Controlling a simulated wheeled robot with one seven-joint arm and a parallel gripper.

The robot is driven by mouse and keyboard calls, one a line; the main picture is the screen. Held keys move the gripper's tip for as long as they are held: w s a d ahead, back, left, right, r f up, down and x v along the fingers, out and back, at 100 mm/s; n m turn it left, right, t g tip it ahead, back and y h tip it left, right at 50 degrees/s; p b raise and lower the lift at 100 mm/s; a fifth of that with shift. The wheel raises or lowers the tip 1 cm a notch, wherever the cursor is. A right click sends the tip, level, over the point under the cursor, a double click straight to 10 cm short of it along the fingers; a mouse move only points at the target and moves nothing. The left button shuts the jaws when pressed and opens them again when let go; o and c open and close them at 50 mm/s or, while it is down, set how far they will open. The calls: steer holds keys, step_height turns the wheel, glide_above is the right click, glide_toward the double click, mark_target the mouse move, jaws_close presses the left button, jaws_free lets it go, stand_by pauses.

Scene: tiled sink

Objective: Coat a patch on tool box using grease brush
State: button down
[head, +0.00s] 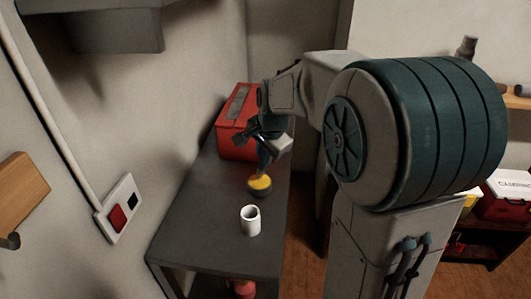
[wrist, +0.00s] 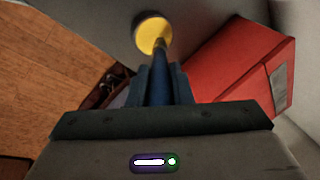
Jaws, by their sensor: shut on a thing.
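The red tool box (head: 229,139) stands at the far end of the dark bench, with a grey patch (head: 238,104) on its top. It also shows at the right of the wrist view (wrist: 243,76), with a grey patch (wrist: 279,84). My gripper (head: 267,142) is shut on the blue handle of the grease brush (wrist: 158,90), in front of the tool box. The brush points down at yellow grease (wrist: 151,32) in a small dark bowl (head: 262,192). Its tip overlaps the yellow in both views; I cannot tell how deep it is.
A white cup (head: 250,221) stands upright on the bench (head: 205,225), nearer than the bowl. A wall panel with a red switch (head: 117,217) is at left. The near bench is clear around the cup. A shelf with boxes (head: 505,197) is at far right.

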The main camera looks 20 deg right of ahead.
steer(key=shift+f+b, duration=0.5)
steer(key=shift+f, duration=0.15)
stand_by(1.3)
steer(key=shift+r, duration=0.1)
steer(key=shift+r+p, duration=2.6)
steer(key=shift+r, duration=0.9)
steer(key=shift+d+f, duration=0.1)
